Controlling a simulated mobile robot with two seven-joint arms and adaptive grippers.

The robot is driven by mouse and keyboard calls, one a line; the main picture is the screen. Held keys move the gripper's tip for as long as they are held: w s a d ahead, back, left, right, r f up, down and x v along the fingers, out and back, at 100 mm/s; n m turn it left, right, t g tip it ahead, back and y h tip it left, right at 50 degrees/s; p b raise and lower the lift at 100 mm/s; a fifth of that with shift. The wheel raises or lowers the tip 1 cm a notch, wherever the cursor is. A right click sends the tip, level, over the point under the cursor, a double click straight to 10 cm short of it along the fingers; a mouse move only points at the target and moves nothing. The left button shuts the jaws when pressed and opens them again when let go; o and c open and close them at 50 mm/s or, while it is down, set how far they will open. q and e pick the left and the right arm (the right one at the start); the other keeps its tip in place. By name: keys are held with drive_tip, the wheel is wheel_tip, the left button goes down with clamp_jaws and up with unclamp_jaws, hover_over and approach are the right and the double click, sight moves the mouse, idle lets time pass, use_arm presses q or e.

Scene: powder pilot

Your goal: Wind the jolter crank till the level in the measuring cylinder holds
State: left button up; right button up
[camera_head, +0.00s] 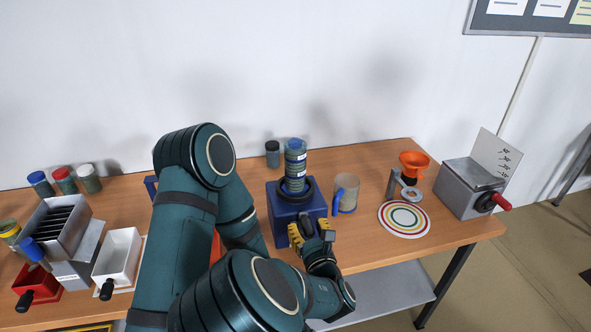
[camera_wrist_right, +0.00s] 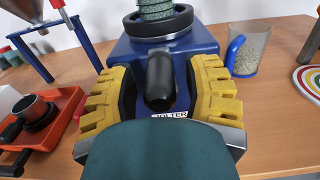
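The jolter (camera_head: 283,212) is a blue box on the bench; its lower front with a JOLTER label shows in the wrist view (camera_wrist_right: 200,38). The measuring cylinder (camera_head: 296,165), greenish with a white label and blue top, stands upright in a black ring on it. Its powder level is too small to read. The black crank handle (camera_wrist_right: 161,80) points toward the wrist camera. My right gripper (camera_head: 312,230) is at the jolter's front. In the wrist view its yellow fingers (camera_wrist_right: 160,95) stand either side of the handle, with gaps visible. My left gripper is out of view.
A beaker of pale grains (camera_head: 346,194) stands close right of the jolter. A dark-lidded jar (camera_head: 272,154) stands behind.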

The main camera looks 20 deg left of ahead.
clamp_jaws()
drive_tip(key=shift+s+a+f+b, duration=0.2)
drive_tip(key=shift+s+a+b, duration=0.15)
drive_tip(key=shift+a, duration=0.15)
drive_tip(key=shift+s+a+f+b, duration=0.2)
drive_tip(key=shift+s+a, duration=0.15)
drive_tip(key=shift+a, duration=0.15)
drive_tip(key=shift+f, duration=0.1)
drive_tip(key=shift+s+a+f+b, duration=0.2)
drive_tip(key=shift+a+f+b, duration=0.15)
drive_tip(key=shift+f, duration=0.1)
drive_tip(key=shift+s+a+f+b, duration=0.2)
drive_tip(key=shift+f+b, duration=0.1)
drive_tip(key=shift+f, duration=0.15)
